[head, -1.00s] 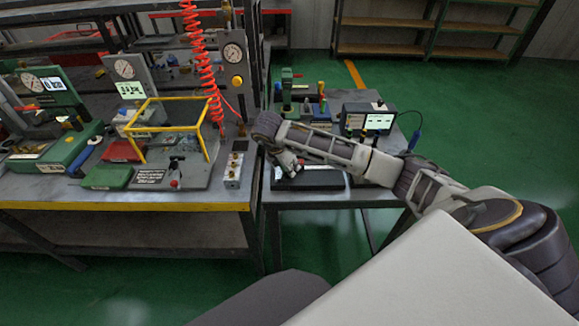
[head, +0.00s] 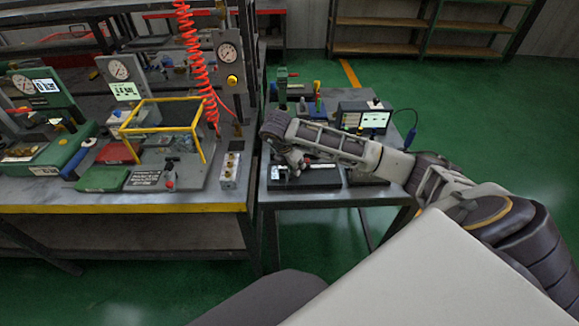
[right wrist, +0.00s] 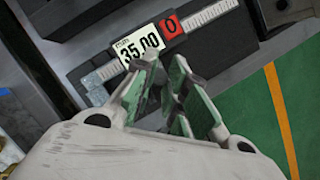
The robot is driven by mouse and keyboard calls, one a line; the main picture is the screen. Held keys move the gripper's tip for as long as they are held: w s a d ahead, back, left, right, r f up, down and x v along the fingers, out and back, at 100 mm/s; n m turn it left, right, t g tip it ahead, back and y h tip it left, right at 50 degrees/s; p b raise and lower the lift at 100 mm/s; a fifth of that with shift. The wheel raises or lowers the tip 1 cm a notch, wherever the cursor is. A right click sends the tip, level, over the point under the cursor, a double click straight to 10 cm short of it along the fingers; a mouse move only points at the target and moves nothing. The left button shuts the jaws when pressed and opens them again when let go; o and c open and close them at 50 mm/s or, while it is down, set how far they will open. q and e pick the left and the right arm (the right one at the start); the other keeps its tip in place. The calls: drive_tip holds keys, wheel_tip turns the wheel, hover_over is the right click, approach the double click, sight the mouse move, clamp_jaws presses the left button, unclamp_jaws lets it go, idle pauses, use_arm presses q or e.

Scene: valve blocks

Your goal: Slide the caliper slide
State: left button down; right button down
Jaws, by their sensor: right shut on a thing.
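The caliper's slide (right wrist: 140,46) carries a display reading 35.00 and a red panel marked 0. Its silver graduated beam (right wrist: 210,14) runs diagonally over a dark base in the right wrist view. In the head view the dark base (head: 322,180) lies at the front of the small right-hand bench. My right gripper (right wrist: 166,72) is shut on the caliper slide at the display's lower edge; its green-lined fingers hide the exact contact. In the head view the right gripper (head: 297,168) is small and partly hidden by my wrist. My left gripper is not in view.
A meter box with a lit screen (head: 362,117) and small tools stand behind my right forearm. On the left bench are a yellow frame (head: 165,101), gauges and a valve block (head: 230,171). A red coiled hose (head: 190,50) hangs above. Green floor is clear to the right.

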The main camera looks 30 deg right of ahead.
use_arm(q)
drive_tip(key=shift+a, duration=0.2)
use_arm(e)
drive_tip(key=shift+s+d, duration=0.2)
drive_tip(key=shift+d, duration=0.1)
drive_tip(key=c, duration=1.8)
unclamp_jaws()
drive_tip(key=shift+o, duration=0.5)
drive_tip(key=shift+r, duration=0.1)
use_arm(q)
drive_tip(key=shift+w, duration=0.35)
use_arm(e)
drive_tip(key=v, duration=1.1)
drive_tip(key=shift+a+r, duration=0.3)
drive_tip(key=shift+r, duration=0.05)
